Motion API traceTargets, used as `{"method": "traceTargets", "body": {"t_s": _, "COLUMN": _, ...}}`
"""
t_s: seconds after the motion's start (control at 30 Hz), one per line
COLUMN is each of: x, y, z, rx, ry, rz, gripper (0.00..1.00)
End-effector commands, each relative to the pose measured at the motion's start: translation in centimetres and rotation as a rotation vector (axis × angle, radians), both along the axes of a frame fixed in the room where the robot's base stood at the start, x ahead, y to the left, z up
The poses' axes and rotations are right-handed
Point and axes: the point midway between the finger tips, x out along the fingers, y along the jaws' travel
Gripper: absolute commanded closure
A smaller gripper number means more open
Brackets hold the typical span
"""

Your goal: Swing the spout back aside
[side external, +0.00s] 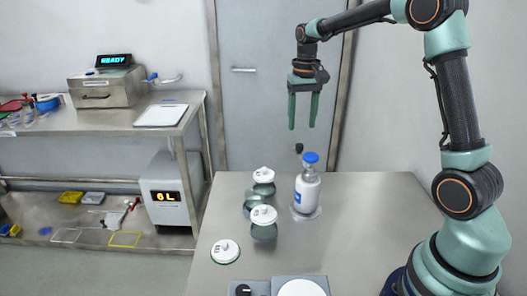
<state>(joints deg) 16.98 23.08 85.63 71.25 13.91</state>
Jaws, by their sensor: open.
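My gripper (302,112) hangs in the air above the steel table, fingers pointing down. It is open, with nothing between its two green fingers. Below it a small dark knob-like piece (299,148) shows just above the table's back edge; I cannot tell whether it is part of the spout. No spout can be made out clearly on this table.
Dark green rounded pieces with white lettered tops (263,175) (264,215) stand left of the bottle. A white lettered disc (225,251) lies at the front left. A black knob (243,290) and round white plate (302,289) are at the front edge. The table's right side is clear.

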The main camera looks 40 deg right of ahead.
Motion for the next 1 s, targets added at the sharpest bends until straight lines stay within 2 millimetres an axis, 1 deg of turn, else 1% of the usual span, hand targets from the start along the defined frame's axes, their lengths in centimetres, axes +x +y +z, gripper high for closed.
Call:
{"method": "traceTargets", "body": {"t_s": 0.03, "x": 0.1, "y": 0.0, "z": 1.2, "rx": -0.002, "ry": -0.005, "rz": 0.0, "gripper": 0.41}}
{"method": "traceTargets", "body": {"t_s": 0.1, "x": 0.1, "y": 0.0, "z": 2.4, "rx": -0.001, "ry": -0.004, "rz": -0.001, "gripper": 0.41}}
{"method": "traceTargets", "body": {"t_s": 0.2, "x": 0.1, "y": 0.0, "z": 3.9, "rx": -0.001, "ry": -0.004, "rz": -0.001, "gripper": 0.41}}
{"method": "traceTargets", "body": {"t_s": 0.3, "x": 0.0, "y": 0.0, "z": 5.0, "rx": 0.0, "ry": -0.002, "rz": -0.001, "gripper": 0.41}}
{"method": "traceTargets", "body": {"t_s": 0.47, "x": 0.0, "y": 0.0, "z": 5.7, "rx": -0.001, "ry": -0.001, "rz": -0.001, "gripper": 0.41}}
{"method": "traceTargets", "body": {"t_s": 0.8, "x": -0.1, "y": 0.1, "z": 5.8, "rx": -0.001, "ry": -0.004, "rz": 0.003, "gripper": 0.41}}
{"method": "traceTargets", "body": {"t_s": 0.87, "x": -0.3, "y": 0.5, "z": 6.0, "rx": -0.004, "ry": -0.013, "rz": 0.013, "gripper": 0.41}}
{"method": "traceTargets", "body": {"t_s": 1.0, "x": -1.7, "y": 2.3, "z": 7.2, "rx": -0.019, "ry": -0.063, "rz": 0.07, "gripper": 0.41}}
